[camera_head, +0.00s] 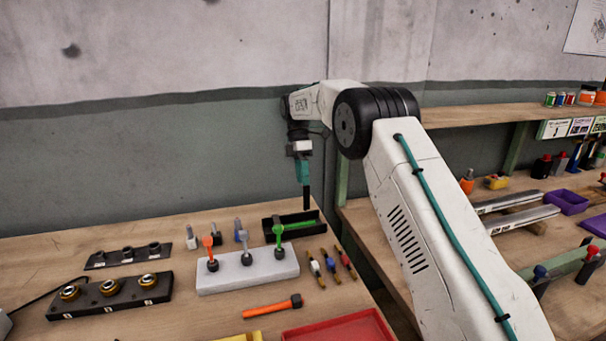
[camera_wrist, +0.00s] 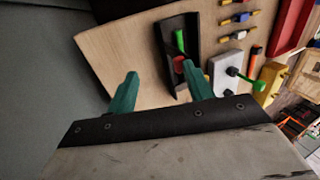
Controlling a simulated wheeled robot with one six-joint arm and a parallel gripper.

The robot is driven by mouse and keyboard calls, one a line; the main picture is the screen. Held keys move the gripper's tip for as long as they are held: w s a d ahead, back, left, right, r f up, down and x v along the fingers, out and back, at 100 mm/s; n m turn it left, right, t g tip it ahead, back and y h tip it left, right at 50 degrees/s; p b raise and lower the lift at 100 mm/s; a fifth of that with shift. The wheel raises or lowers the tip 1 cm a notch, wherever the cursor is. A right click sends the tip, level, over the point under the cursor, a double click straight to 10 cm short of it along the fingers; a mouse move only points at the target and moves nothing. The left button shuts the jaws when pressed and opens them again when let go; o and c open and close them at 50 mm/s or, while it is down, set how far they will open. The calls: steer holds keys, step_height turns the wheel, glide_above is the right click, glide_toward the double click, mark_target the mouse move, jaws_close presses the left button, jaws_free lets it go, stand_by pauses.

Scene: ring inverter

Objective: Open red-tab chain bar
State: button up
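Three short brown bars with coloured tabs lie side by side on the left bench, right of a white block. In the head view, the red-tab bar (camera_head: 346,262) is the rightmost, beside the blue-tab bar (camera_head: 330,263) and the white-tab bar (camera_head: 315,267). In the wrist view the bars lie at the top, right of the black tray. My gripper (camera_head: 305,192) hangs above the black tray (camera_head: 272,224), apart from the bars. In the wrist view its two teal fingers (camera_wrist: 160,70) are spread with nothing between them.
The white block (camera_head: 248,276) carries several upright levers, one green. An orange-handled tool (camera_head: 272,307) and a red tray (camera_head: 340,330) lie nearer. A dark fixture with brass rings (camera_head: 110,299) stands left. A second bench (camera_head: 395,216) with silver bars stands right.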

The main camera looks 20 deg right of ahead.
steer(key=o, duration=1.1)
steer(key=x, duration=0.3)
steer(key=shift+w+f, duration=0.25)
steer(key=shift+w, duration=0.05)
steer(key=shift+r, duration=0.4)
steer(key=r, duration=0.2)
steer(key=s+r, duration=0.1)
steer(key=r, duration=0.1)
steer(key=shift+r, duration=0.25)
steer(key=c, duration=1.1)
steer(key=s+r, duration=0.1)
steer(key=s, duration=1.4)
steer(key=shift+r, duration=0.3)
